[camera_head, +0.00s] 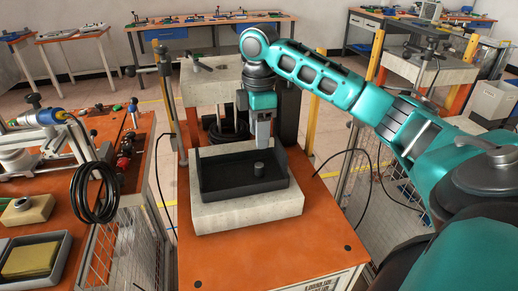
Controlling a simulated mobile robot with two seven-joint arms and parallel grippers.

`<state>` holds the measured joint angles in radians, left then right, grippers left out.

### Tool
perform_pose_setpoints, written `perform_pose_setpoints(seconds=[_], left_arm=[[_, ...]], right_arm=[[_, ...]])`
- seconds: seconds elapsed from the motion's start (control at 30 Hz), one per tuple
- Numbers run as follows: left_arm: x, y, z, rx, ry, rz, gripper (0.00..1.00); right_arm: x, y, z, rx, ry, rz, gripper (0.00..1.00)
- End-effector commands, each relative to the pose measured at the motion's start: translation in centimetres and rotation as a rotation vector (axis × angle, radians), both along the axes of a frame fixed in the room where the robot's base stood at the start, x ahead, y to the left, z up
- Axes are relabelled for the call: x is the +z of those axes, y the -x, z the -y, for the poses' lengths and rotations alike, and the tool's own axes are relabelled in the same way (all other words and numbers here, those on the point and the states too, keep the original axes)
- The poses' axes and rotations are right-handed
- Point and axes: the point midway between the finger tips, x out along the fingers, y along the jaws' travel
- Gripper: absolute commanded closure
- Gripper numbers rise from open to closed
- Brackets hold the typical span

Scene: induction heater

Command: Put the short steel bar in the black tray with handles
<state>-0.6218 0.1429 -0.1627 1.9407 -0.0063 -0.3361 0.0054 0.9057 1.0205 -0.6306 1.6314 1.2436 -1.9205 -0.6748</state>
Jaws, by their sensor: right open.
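The black tray (232,189) sits on a pale block on the orange table in the middle of the view. Its handles cannot be made out clearly. A short grey cylinder that looks like the short steel bar (259,169) stands upright inside the tray, right of its middle. My right gripper (261,144) points down just above and behind the bar. It is open, and I see a gap between it and the bar. My left gripper is not in view.
The pale block (248,213) lies under the tray on the orange table (260,251). A left bench carries a coiled black cable (94,192) and a grey bin with a yellow block (33,258). Upright posts and a machine stand behind the tray. The table front is clear.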

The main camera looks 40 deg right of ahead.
Motion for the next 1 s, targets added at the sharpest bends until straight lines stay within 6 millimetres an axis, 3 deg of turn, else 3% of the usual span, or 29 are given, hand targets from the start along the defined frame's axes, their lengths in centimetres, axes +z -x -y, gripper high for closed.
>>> perform_pose_setpoints(seconds=[0.23,1.0], left_arm=[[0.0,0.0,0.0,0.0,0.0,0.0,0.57],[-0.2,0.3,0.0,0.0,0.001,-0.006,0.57]], right_arm=[[2.4,0.0,0.0,0.0,0.001,0.0,0.5],[2.5,0.0,0.0,0.0,0.0,-0.001,0.5]])
